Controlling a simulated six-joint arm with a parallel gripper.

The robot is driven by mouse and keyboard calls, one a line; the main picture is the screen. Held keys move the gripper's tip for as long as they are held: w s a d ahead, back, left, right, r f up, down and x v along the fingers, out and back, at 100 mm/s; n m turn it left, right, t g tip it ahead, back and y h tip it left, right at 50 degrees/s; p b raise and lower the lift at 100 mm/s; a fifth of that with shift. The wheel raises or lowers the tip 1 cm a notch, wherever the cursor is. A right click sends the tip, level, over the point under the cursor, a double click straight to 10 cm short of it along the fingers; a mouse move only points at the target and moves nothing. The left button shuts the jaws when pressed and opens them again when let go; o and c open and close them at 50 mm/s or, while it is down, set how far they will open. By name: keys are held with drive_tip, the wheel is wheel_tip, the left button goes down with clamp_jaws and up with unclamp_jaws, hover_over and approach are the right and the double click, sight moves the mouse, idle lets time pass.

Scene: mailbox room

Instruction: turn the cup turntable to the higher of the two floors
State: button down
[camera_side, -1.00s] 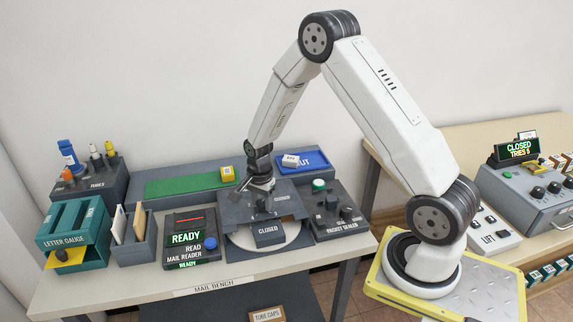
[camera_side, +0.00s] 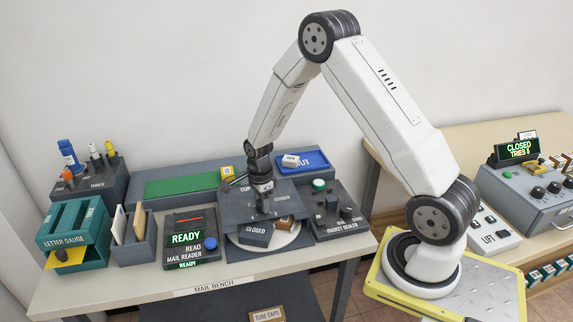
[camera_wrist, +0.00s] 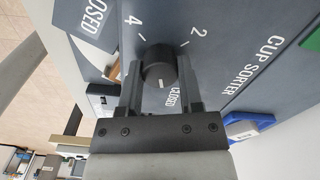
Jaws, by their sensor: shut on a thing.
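The cup sorter (camera_side: 285,190) is a dark grey unit on the bench, with CUP SORTER lettered in the wrist view (camera_wrist: 235,80). My gripper (camera_side: 263,208) points down at it and is shut on its black dial knob (camera_wrist: 158,65), between the two fingers. The dial labels 4, 2 and CLOSED show around the knob, and its white mark is on the side towards my gripper; the exact setting is unclear. Below, the pale round turntable (camera_side: 283,240) carries a dark block marked CLOSED (camera_side: 256,234). A brown box-like part (camera_side: 284,223) shows right of that block.
The mail reader (camera_side: 187,237) stands left of the sorter and the packet sealer (camera_side: 333,208) right of it. Behind are a green-topped unit (camera_side: 180,186) and a blue tray (camera_side: 312,160) with a white box (camera_side: 290,160).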

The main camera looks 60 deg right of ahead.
drive_tip(key=shift+m, duration=6.3)
drive_tip(key=shift+c, duration=1.3)
unclamp_jaws()
drive_tip(key=shift+r, duration=0.1)
drive_tip(key=shift+r, duration=3.8)
drive_tip(key=shift+a, duration=0.1)
